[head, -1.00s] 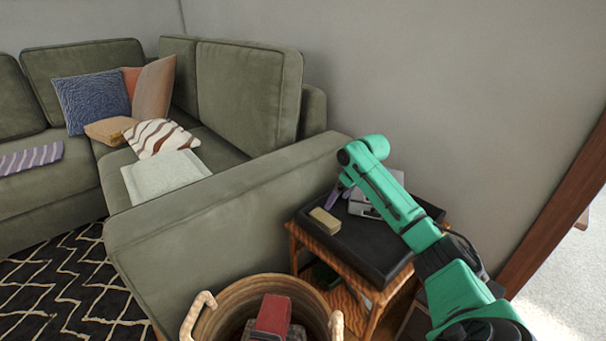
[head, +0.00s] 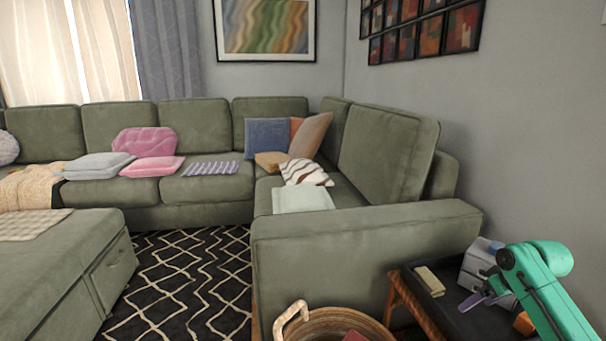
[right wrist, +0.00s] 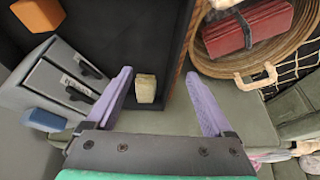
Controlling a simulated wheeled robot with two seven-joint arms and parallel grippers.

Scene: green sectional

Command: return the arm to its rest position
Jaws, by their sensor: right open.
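My right arm (head: 548,290), green, comes in at the lower right of the head view. Its gripper (head: 482,298), with purple fingers, hangs over the black tray on the side table. In the right wrist view the gripper (right wrist: 158,74) is open, its two fingers spread wide with nothing held. A tan block (right wrist: 146,88) shows between the fingers in that picture, on the tray below and apart from them; it also shows in the head view (head: 430,281). My left gripper is not in view.
A grey drawer box (head: 482,263) stands on the black tray (head: 455,318), close to the gripper. A wicker basket (right wrist: 285,58) holding a red thing (right wrist: 248,27) is beside the table. A green sectional (head: 345,235) and the grey wall (head: 530,120) are near.

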